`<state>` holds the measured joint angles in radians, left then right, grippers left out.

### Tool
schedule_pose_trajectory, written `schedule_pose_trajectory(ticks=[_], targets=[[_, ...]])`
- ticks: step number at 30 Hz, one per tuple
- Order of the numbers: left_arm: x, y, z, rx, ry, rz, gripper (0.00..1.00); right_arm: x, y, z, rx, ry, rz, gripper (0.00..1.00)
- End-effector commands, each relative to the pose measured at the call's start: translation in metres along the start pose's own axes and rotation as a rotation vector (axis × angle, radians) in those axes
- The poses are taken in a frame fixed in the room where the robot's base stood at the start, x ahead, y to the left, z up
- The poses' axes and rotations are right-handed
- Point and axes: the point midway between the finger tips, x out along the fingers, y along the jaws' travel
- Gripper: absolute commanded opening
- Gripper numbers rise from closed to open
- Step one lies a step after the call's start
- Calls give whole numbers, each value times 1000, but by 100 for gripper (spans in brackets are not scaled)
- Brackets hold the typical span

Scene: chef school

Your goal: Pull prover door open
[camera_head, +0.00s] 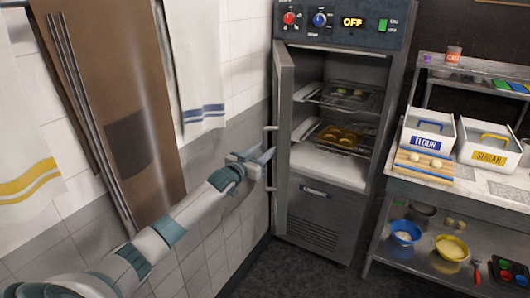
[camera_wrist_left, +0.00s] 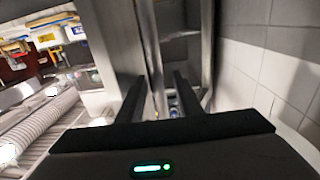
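The prover (camera_head: 345,215) is a grey steel cabinet with a control panel (camera_head: 345,22) reading OFF. Its door (camera_head: 283,110) is hinged at the left and stands swung well out, so the lit inside shows. The upright door handle (camera_head: 270,178) is on the door's left-facing side. My left gripper (camera_head: 264,157) is at the handle. In the left wrist view, its two dark fingers (camera_wrist_left: 158,97) stand apart, with an upright metal bar (camera_wrist_left: 153,50) between them. Contact with the bar is unclear. My right gripper is out of view.
Inside the prover, racks hold a tray (camera_head: 345,97) and golden-brown bread (camera_head: 338,136). A steel bench (camera_head: 495,190) with flour (camera_head: 428,132) and sugar (camera_head: 487,142) bins stands at right. A tiled wall with hanging towels (camera_head: 195,60) is close at left. The floor in front is clear.

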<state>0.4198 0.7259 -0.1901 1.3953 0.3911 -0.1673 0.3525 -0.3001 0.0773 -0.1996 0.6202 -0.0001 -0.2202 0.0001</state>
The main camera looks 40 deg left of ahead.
Motion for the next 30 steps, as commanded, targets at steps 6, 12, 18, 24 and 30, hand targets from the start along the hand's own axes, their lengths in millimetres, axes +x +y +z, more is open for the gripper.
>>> schedule_pose_trajectory(ticks=[6,12,18,24,30], targets=[[0,1,3,-1,-4,1,33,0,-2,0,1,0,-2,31],[-6,2,5,-1,-6,2,33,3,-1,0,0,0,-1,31],[-22,2,6,0,-5,3,33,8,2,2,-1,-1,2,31],[-50,2,8,0,-7,2,33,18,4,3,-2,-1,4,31],[-81,1,7,0,-5,2,33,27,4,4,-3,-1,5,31]])
